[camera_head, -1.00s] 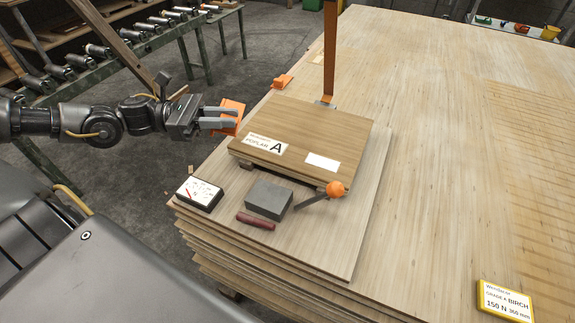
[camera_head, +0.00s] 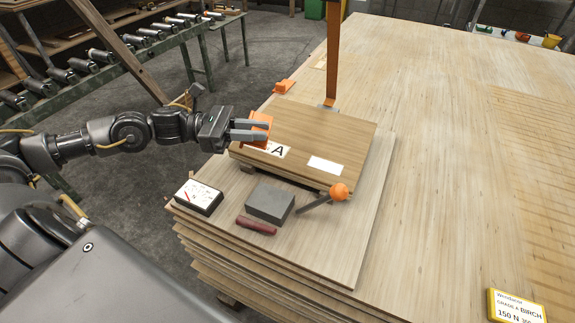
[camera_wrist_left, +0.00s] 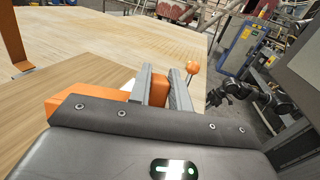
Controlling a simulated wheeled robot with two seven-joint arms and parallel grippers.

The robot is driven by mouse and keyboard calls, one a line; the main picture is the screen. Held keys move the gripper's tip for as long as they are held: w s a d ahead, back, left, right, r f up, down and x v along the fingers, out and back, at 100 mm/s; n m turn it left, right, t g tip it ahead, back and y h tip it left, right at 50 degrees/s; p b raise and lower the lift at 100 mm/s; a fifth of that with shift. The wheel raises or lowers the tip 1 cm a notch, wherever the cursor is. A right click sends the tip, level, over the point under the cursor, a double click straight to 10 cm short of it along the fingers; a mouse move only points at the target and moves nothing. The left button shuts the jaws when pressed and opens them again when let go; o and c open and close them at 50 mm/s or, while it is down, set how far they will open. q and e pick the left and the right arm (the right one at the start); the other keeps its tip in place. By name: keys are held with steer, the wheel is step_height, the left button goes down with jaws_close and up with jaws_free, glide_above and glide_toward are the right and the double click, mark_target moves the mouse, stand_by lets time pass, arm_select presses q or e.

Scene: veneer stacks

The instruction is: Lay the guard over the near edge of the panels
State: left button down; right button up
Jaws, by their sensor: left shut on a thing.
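My left gripper (camera_head: 268,130) is shut on the orange guard (camera_head: 261,120) and holds it at the left end of the small panel stack marked A (camera_head: 335,135). The gripper and guard cover part of the stack's white label; I cannot tell whether the guard touches the panels. In the left wrist view the guard (camera_wrist_left: 105,98) shows beside the fingers (camera_wrist_left: 165,88), with the wood top (camera_wrist_left: 60,85) at left. The near edge of the panels (camera_head: 285,174) is bare.
In front of the panels lie a white-faced meter box (camera_head: 199,197), a grey block (camera_head: 270,203), a dark red stick (camera_head: 256,226) and an orange-knobbed tool (camera_head: 338,192). An orange post (camera_head: 333,60) stands behind. Another orange piece (camera_head: 284,86) lies at the sheet's left edge.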

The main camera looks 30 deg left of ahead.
arm_select(q)
steer(key=x, duration=0.2)
steer(key=shift+w+d+f, duration=0.15)
steer(key=shift+d+f, duration=0.1)
steer(key=shift+d, duration=0.1)
steer(key=d+f, duration=0.1)
steer(key=f, duration=0.2)
steer(key=w+d+f, duration=0.1)
steer(key=f, duration=0.2)
steer(key=d+f, duration=0.2)
steer(key=f, duration=0.1)
steer(key=shift+w+f+b, duration=0.2)
steer(key=shift+w+b, duration=0.15)
steer(key=shift+w, duration=0.05)
steer(key=c, duration=1.3)
jaws_free()
arm_select(e)
steer(key=shift+d+r, duration=0.1)
steer(key=shift+r, duration=0.6)
arm_select(q)
steer(key=shift+r, duration=0.1)
arm_select(e)
steer(key=shift+r, duration=0.1)
arm_select(q)
steer(key=v, duration=1)
steer(key=shift+a, duration=0.45)
arm_select(e)
steer(key=shift+s, duration=0.2)
